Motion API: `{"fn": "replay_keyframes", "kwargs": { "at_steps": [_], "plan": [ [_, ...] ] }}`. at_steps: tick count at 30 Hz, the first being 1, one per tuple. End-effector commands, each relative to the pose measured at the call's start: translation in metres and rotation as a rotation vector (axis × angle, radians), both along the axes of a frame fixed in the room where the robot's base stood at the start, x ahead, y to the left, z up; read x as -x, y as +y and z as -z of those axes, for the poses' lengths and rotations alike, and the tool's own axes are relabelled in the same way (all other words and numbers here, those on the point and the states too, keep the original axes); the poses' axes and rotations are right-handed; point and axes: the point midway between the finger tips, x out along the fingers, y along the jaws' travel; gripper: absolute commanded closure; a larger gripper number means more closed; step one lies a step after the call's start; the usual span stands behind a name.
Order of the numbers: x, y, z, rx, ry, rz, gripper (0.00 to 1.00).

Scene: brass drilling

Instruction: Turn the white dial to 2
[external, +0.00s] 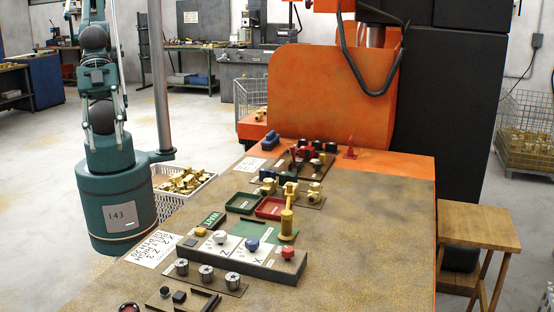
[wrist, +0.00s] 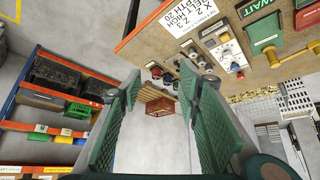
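The white dial (external: 220,237) is a small round knob at the left end of a grey control box (external: 243,262) on the bench. A blue knob (external: 252,244) and a red knob (external: 287,252) sit to its right. The dial's setting is too small to read. In the wrist view the box (wrist: 230,53) shows small and tilted at the upper right. My gripper (wrist: 162,85) is open and empty, its two green ribbed fingers wide apart, well away from the dial. My gripper is out of frame in the external view.
Several metal cylinders (external: 206,272) stand before the box. A green tray (external: 243,203) and a red tray (external: 270,208) lie farther back. A white crate of brass parts (external: 184,186) is left of the bench.

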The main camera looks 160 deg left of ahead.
Motion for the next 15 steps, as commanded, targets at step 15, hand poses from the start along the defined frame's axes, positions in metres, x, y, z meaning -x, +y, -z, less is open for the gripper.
{"fn": "replay_keyframes", "kwargs": {
  "at_steps": [15],
  "plan": [
    [-0.038, 0.025, -0.01, 0.073, 0.085, -0.164, 0.66]
  ]
}}
